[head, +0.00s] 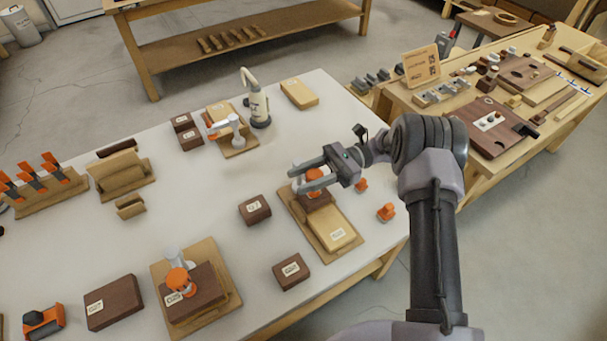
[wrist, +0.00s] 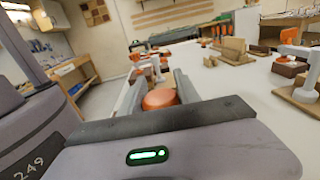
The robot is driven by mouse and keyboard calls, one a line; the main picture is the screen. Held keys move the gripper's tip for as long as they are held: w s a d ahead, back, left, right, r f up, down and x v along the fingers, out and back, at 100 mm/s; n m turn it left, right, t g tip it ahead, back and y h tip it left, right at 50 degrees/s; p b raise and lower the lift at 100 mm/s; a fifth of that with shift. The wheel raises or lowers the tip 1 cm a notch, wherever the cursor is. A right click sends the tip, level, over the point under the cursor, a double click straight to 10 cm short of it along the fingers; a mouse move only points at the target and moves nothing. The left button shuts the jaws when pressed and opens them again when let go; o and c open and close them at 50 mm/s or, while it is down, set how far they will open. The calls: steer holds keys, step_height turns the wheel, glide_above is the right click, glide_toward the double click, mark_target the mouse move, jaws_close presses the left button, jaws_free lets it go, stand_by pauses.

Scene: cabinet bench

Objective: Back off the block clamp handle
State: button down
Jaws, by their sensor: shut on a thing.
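My gripper (head: 305,177) is shut on the round orange clamp handle (head: 314,174), at the right part of the white bench. In the wrist view the orange handle (wrist: 160,98) sits between the two fingers. Below it a dark brown block (head: 316,198) rests on a tan board (head: 300,215), beside a pale labelled block (head: 332,230). The clamp's screw and body are mostly hidden behind my gripper.
Another clamp fixture with an orange knob (head: 177,279) stands at the front, and one more (head: 233,130) at the back. Loose brown blocks (head: 255,209) (head: 291,271) lie nearby. Orange knobbed pieces (head: 386,212) stand to the right, near the bench edge.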

steer(key=shift+s+n+g+h+p, duration=0.15)
steer(key=shift+n+g+h+p, duration=0.5)
steer(key=shift+g, duration=0.25)
steer(key=shift+d+n+g, duration=0.1)
steer(key=shift+n+g, duration=0.15)
steer(key=shift+g, duration=0.05)
steer(key=c, duration=0.9)
jaws_free()
steer(key=shift+s, duration=0.1)
